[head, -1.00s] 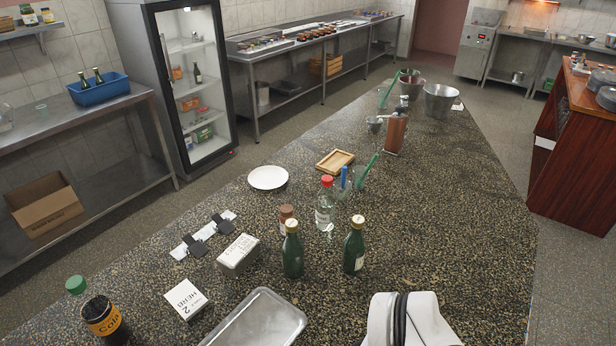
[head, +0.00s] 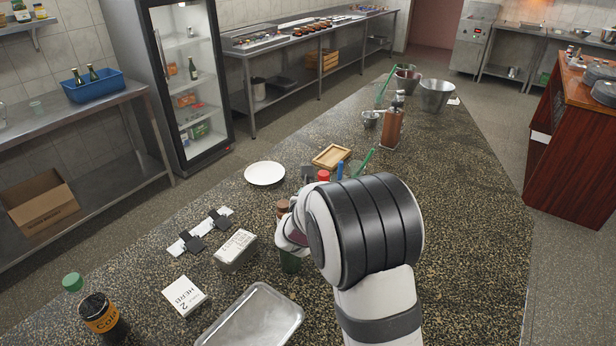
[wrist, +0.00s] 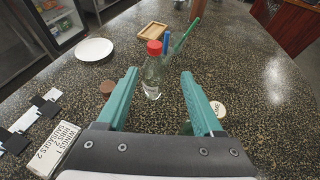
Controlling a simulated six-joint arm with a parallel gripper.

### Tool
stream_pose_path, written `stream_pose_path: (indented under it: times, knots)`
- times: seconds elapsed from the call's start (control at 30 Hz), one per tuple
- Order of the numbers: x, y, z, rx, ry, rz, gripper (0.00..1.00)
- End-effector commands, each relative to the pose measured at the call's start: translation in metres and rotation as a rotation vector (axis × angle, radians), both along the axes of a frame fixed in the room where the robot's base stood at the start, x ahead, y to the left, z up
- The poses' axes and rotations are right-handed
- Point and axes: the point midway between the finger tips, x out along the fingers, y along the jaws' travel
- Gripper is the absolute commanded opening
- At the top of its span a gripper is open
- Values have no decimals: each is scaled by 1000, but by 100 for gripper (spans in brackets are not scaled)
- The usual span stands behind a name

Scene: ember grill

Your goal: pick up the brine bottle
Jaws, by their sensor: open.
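Several bottles stand close together, and I cannot read which label says brine. The clear bottle with a red cap (wrist: 152,76) stands upright beyond my gripper (wrist: 158,73), in line with the gap between its fingers. My gripper is open, with two teal fingers apart and nothing seen held. A brown-capped bottle (wrist: 107,87) is just left of the left finger. A pale round cap with lettering (wrist: 217,109) shows right of the right finger.
A white plate (head: 265,173) and wooden tray (head: 332,156) lie beyond. The speckled counter's right side is mostly clear.

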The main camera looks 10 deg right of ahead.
Motion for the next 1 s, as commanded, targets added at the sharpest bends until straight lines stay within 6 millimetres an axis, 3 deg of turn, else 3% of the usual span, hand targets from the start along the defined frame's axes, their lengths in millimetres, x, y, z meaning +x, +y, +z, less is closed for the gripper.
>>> stream_pose_path:
  times: [0.33,0.73,1.0]
  knots:
    - [76,-26,-37,-15,7,19,68]
    - [128,-39,-68,-13,5,16,68]
    - [135,-42,-70,-14,5,17,68]
